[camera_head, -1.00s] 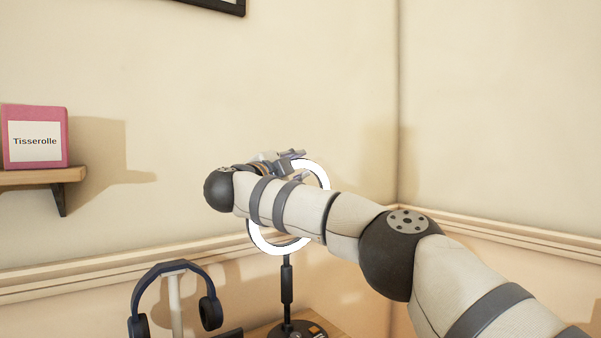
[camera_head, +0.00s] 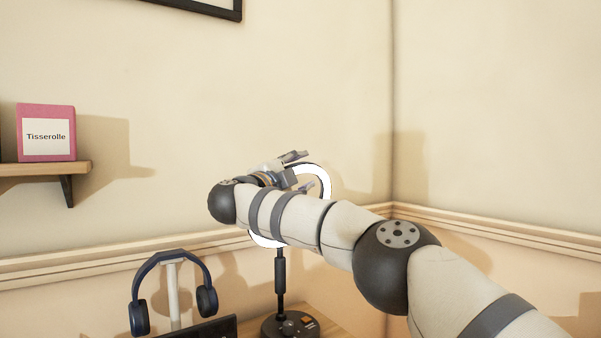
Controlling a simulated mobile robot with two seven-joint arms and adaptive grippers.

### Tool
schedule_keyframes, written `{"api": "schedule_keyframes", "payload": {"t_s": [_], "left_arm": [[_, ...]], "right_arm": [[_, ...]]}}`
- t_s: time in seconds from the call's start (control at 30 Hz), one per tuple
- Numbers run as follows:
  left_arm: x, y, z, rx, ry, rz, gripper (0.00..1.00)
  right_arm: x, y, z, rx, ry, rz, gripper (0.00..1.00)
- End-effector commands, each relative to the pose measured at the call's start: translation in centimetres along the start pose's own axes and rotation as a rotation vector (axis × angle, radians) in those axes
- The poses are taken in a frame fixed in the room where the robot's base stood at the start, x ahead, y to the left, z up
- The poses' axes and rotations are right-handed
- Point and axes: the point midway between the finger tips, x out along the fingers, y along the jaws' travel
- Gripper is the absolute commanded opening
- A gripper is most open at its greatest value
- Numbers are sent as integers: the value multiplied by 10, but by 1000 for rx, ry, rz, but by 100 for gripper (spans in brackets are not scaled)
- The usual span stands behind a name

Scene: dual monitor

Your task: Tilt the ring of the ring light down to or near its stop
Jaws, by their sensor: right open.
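The ring light has a white glowing ring (camera_head: 324,181) on a thin dark stem (camera_head: 280,272) with a round black base (camera_head: 290,325). My right arm crosses in front of the ring and hides its middle and left side. My right gripper (camera_head: 304,171) is open, its fingers pointing right at the upper part of the ring. One finger shows above the other, with the ring's upper edge close to them. I cannot tell whether they touch the ring. My left gripper is not in view.
Blue headphones (camera_head: 140,318) hang on a stand left of the light, with a dark monitor edge (camera_head: 215,328) beside them. A wall shelf (camera_head: 40,170) at the left holds a pink box (camera_head: 46,112). The wall corner is behind the light; space above it is clear.

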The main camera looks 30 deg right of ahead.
Motion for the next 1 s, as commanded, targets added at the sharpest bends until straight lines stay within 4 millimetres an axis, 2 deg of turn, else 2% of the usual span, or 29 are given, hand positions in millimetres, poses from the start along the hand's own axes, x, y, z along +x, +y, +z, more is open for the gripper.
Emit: {"api": "schedule_keyframes", "payload": {"t_s": [0.13,0.23,0.5,0.63,0.8,1.0], "left_arm": [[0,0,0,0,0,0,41],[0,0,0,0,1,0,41],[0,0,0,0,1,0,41],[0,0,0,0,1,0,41],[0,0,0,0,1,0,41],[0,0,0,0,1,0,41]], "right_arm": [[-1,-1,-1,2,0,-1,46],[-12,-2,0,2,-3,-3,46],[-83,-2,1,1,-4,-3,46],[-108,-1,1,0,-2,-1,46],[-120,-1,0,1,0,-1,46],[-120,-1,0,1,0,-1,46]]}}
